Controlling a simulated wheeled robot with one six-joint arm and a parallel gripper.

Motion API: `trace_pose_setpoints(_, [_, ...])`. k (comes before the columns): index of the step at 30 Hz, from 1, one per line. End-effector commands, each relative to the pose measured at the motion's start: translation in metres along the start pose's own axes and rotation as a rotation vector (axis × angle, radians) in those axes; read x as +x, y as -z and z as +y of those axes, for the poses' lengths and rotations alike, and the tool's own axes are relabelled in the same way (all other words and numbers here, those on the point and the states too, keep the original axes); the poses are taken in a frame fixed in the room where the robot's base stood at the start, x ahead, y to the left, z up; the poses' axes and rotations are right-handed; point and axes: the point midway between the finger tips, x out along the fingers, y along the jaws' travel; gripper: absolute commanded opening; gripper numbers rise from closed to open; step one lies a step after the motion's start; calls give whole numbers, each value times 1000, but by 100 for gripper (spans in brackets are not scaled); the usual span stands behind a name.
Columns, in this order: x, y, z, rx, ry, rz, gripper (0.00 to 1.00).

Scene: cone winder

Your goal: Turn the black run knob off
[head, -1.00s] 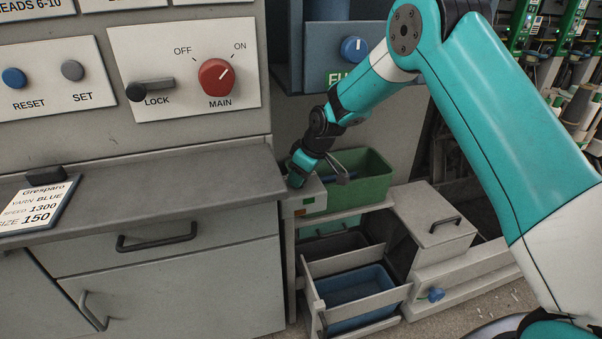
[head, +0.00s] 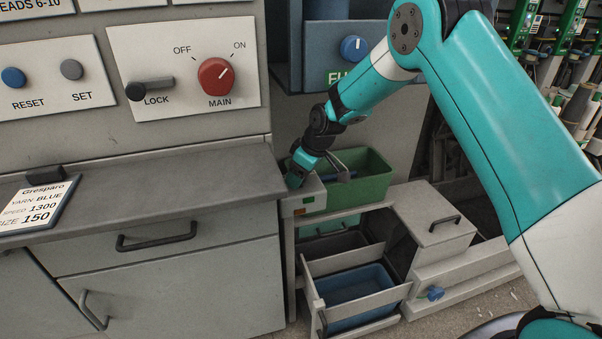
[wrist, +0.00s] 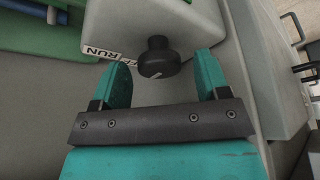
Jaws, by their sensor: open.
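The black run knob (wrist: 159,58) shows in the wrist view on a pale box with a "RUN" label (wrist: 104,54) beside it. A short light mark is on the knob's face. My gripper (wrist: 163,75) is open, with one teal finger on each side of the knob and visible gaps to both. Whether the knob lies fully between the fingertips in depth I cannot tell. In the head view my gripper (head: 296,176) is at the pale box (head: 309,197) beside the grey counter's right end; the knob is hidden there.
A green bin (head: 352,181) stands just right of the box. The grey counter (head: 160,190) is close on the left. Below are a blue bin (head: 355,288) and a pale lidded box (head: 433,215). A red main knob (head: 216,77) is on the upper panel.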

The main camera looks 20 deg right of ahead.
Motion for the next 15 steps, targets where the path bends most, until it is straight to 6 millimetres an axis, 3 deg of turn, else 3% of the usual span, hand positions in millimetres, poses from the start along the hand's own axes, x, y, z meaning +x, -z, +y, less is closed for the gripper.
trace_pose_setpoints(9, [-50, 1, 1, 0, -3, 3, 69])
trace_pose_setpoints(15, [-71, 0, 1, 1, -2, 1, 69])
